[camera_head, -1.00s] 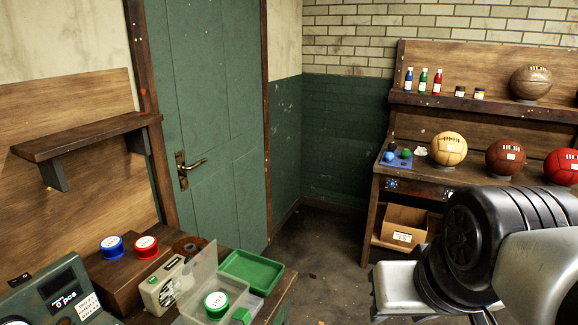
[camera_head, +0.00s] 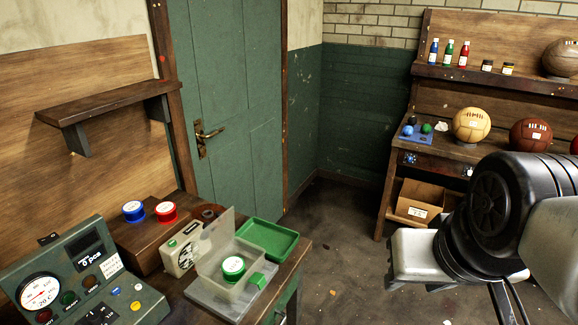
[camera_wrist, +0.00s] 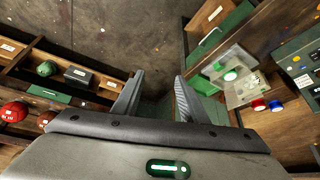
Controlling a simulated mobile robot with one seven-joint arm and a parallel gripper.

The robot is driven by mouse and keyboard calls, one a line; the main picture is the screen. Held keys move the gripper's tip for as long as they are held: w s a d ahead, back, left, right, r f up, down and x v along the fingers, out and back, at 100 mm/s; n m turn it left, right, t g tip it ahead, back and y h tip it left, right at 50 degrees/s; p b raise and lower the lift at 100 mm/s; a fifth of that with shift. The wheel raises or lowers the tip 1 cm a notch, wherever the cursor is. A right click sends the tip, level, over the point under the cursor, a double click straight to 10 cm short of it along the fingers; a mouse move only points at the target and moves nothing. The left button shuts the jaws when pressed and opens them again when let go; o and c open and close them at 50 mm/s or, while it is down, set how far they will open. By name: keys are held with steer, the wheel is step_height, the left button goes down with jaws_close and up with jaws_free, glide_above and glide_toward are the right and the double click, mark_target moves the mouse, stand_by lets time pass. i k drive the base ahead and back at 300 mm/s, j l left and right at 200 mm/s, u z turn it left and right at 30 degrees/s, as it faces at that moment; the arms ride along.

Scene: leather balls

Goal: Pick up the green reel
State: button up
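The green reel (camera_head: 233,268) has a white label on top and sits inside a clear plastic box (camera_head: 212,262) with its lid raised, on the wooden bench at lower left. In the wrist view the green reel (camera_wrist: 230,75) shows to the right of my gripper, well apart from it. My gripper (camera_wrist: 157,78) is open, its two fingers spread with nothing between them but floor beyond. In the head view my arm fills the lower right and the fingers are not clearly seen.
A blue reel (camera_head: 133,211) and a red reel (camera_head: 166,211) sit on a wooden block behind the box. A green tray (camera_head: 268,240), a cream device (camera_head: 182,250) and a gauge panel (camera_head: 75,275) stand close around.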

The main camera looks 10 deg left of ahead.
mark_target(233, 267)
steer(key=u, duration=1.1)
steer(key=i+l+u, duration=0.1)
steer(key=u, duration=0.3)
steer(key=l+u, duration=0.15)
steer(key=u, duration=0.2)
steer(key=i+l+u, duration=0.1)
steer(key=u, duration=0.3)
steer(key=l, duration=0.45)
steer(key=i+l, duration=0.15)
steer(key=l, duration=0.75)
steer(key=i, duration=0.05)
